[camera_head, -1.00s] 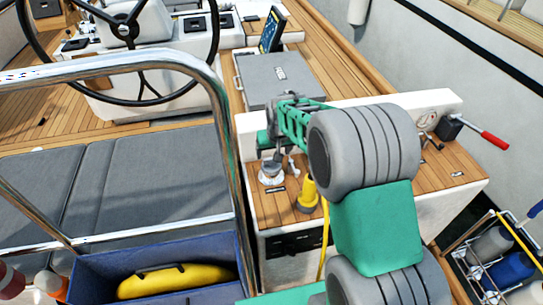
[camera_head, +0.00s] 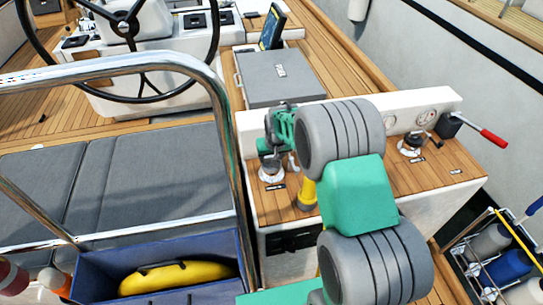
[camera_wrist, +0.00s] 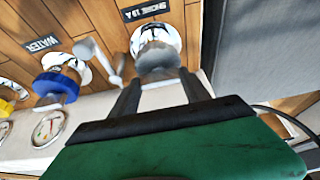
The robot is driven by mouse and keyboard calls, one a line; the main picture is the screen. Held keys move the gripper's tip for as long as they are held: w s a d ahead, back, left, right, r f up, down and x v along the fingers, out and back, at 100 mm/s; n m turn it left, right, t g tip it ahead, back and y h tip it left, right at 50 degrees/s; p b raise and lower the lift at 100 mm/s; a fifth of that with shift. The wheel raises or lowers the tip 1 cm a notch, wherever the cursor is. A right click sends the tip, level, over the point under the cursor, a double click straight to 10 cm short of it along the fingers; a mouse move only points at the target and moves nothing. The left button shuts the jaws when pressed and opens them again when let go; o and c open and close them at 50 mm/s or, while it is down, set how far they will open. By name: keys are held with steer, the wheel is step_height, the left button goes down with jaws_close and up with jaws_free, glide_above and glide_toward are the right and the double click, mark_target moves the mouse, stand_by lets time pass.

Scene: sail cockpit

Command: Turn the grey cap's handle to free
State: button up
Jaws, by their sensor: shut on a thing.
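The grey cap (camera_wrist: 157,58) sits in a white and metal fitting on the wooden deck, in the upper middle of the wrist view. A dark label lies beside it. My gripper (camera_wrist: 160,82) reaches it with one finger on each side and is shut on the cap's grey handle. In the head view my gripper (camera_head: 270,158) points down over the same fitting (camera_head: 271,174) at the left of the small wooden-topped console. The fingers and wrist partly hide the cap there, and the handle's exact angle is hard to tell.
A blue cap (camera_wrist: 57,85) labelled WATER and a yellow cap (camera_wrist: 8,107) stand left in the wrist view. A grey box (camera_head: 280,80) stands behind the console. A red-handled lever (camera_head: 494,139) is at right, a steel rail (camera_head: 225,130) at left.

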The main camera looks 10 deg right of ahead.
steer(key=c, duration=0.8)
steer(key=shift+o, duration=0.2)
steer(key=shift+f+n+b, duration=0.1)
steer(key=shift+n+b, duration=0.3)
steer(key=shift+b, duration=0.05)
steer(key=n+y+b, duration=0.1)
steer(key=n+b, duration=0.1)
steer(key=shift+d+f+n, duration=0.1)
steer(key=shift+d+n, duration=0.05)
steer(key=shift+n, duration=0.25)
steer(key=n+y+b, duration=0.1)
steer(key=n, duration=0.1)
steer(key=n+g+y+b, duration=0.1)
steer(key=n+b, duration=0.1)
steer(key=shift+w+d+n, duration=0.1)
steer(key=shift+n, duration=0.2)
steer(key=n+g, duration=0.1)
steer(key=n, duration=0.1)
steer(key=n+g+y+b, duration=0.1)
steer(key=n, duration=0.2)
steer(key=shift+w+d, duration=0.1)
steer(key=n, duration=0.1)
steer(key=n+g, duration=0.1)
steer(key=n, duration=0.1)
steer(key=n+p, duration=0.1)
steer(key=shift+w+r+n+g, duration=0.1)
steer(key=shift+r+n+g, duration=0.15)
steer(key=shift+n+g, duration=0.05)
steer(key=shift+y, duration=0.3)
